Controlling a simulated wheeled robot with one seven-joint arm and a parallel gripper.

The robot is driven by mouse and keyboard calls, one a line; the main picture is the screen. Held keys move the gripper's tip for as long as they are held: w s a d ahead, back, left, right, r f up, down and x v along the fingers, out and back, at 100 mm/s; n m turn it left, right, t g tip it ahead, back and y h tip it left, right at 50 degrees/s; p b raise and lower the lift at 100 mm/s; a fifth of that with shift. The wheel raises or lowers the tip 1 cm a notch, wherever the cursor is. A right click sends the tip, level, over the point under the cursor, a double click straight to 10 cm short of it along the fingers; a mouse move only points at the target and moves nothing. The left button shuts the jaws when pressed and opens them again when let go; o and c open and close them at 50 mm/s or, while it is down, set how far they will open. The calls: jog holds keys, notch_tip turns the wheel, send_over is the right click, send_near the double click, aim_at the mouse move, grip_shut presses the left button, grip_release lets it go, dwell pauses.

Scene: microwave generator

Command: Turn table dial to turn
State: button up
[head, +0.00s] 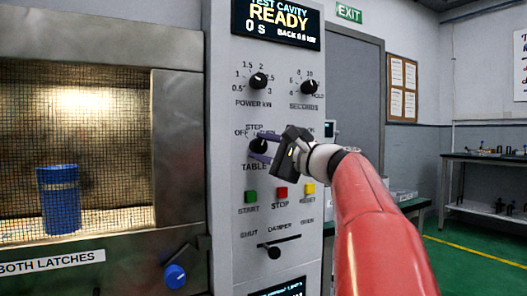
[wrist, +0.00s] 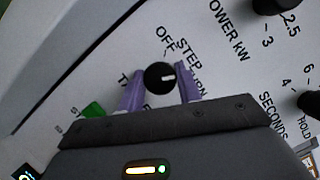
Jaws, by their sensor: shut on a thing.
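The table dial (head: 258,146) is a round black knob on the grey control panel, under the power dial. OFF and STEP lettering shows around it, and the third label is partly covered. My gripper (head: 261,147) reaches it from the right, its purple fingers on either side of the knob. In the wrist view the dial (wrist: 159,78) sits between the fingertips of my gripper (wrist: 160,80), which is shut on it. Its white mark points right, toward the STEP and TURN lettering. I cannot tell exactly which label it meets.
Above are the power dial (head: 258,81) and seconds dial (head: 309,87). Below are the green start (head: 251,196), red stop (head: 281,193) and yellow reset (head: 309,188) buttons and the damper slider (head: 274,253). A blue cup (head: 59,200) stands behind the mesh door at left.

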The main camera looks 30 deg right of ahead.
jog(key=shift+f+m+t+h+b, duration=0.1)
jog(key=shift+m+t+h+b, duration=0.25)
jog(key=shift+m, duration=0.8)
jog(key=shift+f+m+t+h+b, duration=0.15)
jog(key=shift+m+t, duration=0.3)
jog(key=shift+m, duration=0.7)
jog(key=shift+r+m, duration=0.1)
jog(key=shift+m, duration=0.2)
jog(key=o, duration=1)
jog(key=b+v, duration=0.1)
jog(key=v, duration=0.6)
jog(key=shift+s, duration=0.4)
